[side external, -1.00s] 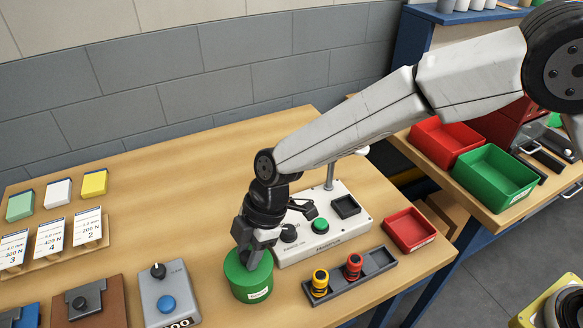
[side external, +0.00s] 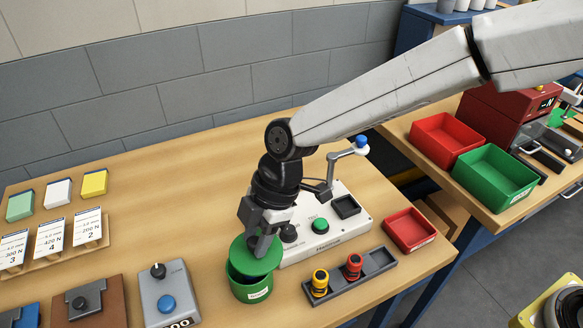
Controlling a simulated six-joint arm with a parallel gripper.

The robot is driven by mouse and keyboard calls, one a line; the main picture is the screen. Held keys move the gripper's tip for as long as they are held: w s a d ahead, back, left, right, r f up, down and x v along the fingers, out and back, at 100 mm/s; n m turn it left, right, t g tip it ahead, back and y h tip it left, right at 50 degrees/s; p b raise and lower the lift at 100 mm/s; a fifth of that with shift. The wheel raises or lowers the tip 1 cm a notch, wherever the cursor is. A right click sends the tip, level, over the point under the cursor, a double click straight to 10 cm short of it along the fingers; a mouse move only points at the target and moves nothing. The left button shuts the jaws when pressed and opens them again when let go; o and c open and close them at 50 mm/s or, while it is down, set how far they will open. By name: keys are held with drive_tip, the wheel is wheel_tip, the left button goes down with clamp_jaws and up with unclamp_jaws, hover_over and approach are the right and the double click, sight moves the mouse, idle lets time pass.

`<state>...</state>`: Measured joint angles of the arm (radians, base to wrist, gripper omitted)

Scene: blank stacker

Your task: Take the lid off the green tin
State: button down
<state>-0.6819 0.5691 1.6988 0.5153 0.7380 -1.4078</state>
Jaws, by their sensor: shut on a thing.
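The green tin (side external: 251,293) stands on the wooden table at the front, left of the dark tray. Its round green lid (side external: 262,262) is lifted off the rim and tilted, and a dark gap shows between lid and tin. My gripper (side external: 258,247) is shut on the lid from above, at its middle. The fingers hide the part of the lid that they hold. The lid hangs just above the tin and overlaps its opening in this view, so most of the inside is hidden.
A white control box (side external: 325,225) with a green button and a lever stands close behind the tin. A dark tray (side external: 350,275) with yellow and red pieces lies to the right, a red bin (side external: 408,229) beyond. A grey box (side external: 168,296) is at left.

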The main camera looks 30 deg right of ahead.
drive_tip(key=r, duration=0.1)
drive_tip(key=s+d+r, duration=0.1)
drive_tip(key=s+r, duration=0.1)
drive_tip(key=shift+s+d+r, duration=0.15)
drive_tip(key=shift+d+r, duration=0.15)
drive_tip(key=shift+d, duration=0.1)
drive_tip(key=s+d+r, duration=0.3)
drive_tip(key=s+d, duration=0.2)
drive_tip(key=s, duration=0.2)
drive_tip(key=shift+d+r, duration=0.25)
drive_tip(key=shift+r, duration=0.15)
drive_tip(key=m+t, duration=0.2)
drive_tip(key=m, duration=0.3)
approach(274, 256)
drive_tip(key=w+f, duration=0.5)
drive_tip(key=f, duration=0.1)
drive_tip(key=shift+s+n, duration=0.15)
drive_tip(key=shift+n, duration=0.15)
